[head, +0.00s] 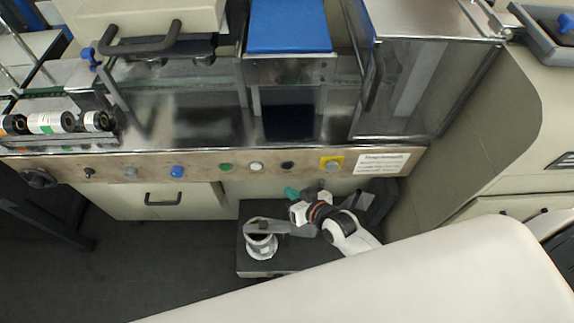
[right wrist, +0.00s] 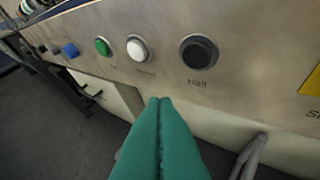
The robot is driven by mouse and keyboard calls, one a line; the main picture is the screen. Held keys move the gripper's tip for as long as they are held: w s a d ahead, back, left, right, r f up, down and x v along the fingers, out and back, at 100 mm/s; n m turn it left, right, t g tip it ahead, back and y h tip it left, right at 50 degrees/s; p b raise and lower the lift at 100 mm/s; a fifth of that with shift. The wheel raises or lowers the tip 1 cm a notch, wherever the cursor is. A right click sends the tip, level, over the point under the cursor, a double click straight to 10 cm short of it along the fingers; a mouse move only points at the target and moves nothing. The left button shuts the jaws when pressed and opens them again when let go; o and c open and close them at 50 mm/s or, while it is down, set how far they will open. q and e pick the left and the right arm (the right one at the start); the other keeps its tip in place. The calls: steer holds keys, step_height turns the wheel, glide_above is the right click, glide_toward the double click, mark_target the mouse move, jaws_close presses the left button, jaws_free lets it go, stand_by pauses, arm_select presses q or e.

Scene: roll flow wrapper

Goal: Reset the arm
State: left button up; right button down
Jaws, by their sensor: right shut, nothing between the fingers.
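My right gripper (head: 291,192) has teal fingers and is just below the front control panel of the wrapper machine (head: 300,180) in the head view. In the right wrist view its fingers (right wrist: 159,100) are pressed together with nothing between them. The tips point at the panel's lower edge, below the white button (right wrist: 138,48) and the black button (right wrist: 198,52) labelled "Halt". I cannot tell whether they touch the panel. The black button (head: 288,165) is just above the fingers in the head view. My left gripper is not in view.
The panel also carries blue (head: 177,171) and green (head: 226,167) buttons and a yellow-based switch (head: 331,163). Open floor (head: 150,265) lies to the left.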

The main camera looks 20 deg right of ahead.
stand_by(0.5)
steer(key=s+d+f+g+h, duration=0.1)
steer(key=s+d+f+g, duration=0.15)
steer(key=s+f, duration=0.55)
steer(key=s+d+f+g+h, duration=0.25)
steer(key=s+f, duration=0.25)
steer(key=f, duration=0.7)
steer(key=s+d+f+g, duration=0.1)
steer(key=s+f, duration=0.3)
steer(key=s, duration=0.3)
steer(key=s+d+f+g, duration=0.2)
steer(key=s+f, duration=0.1)
steer(key=s, duration=0.5)
steer(key=s+d+f+g+h, duration=0.1)
steer(key=s+f+g, duration=0.1)
steer(key=s+f, duration=0.2)
steer(key=s, duration=0.3)
steer(key=shift+s+d+f+n, duration=0.25)
steer(key=shift+d+f+n, duration=0.05)
steer(key=shift+d+n, duration=0.1)
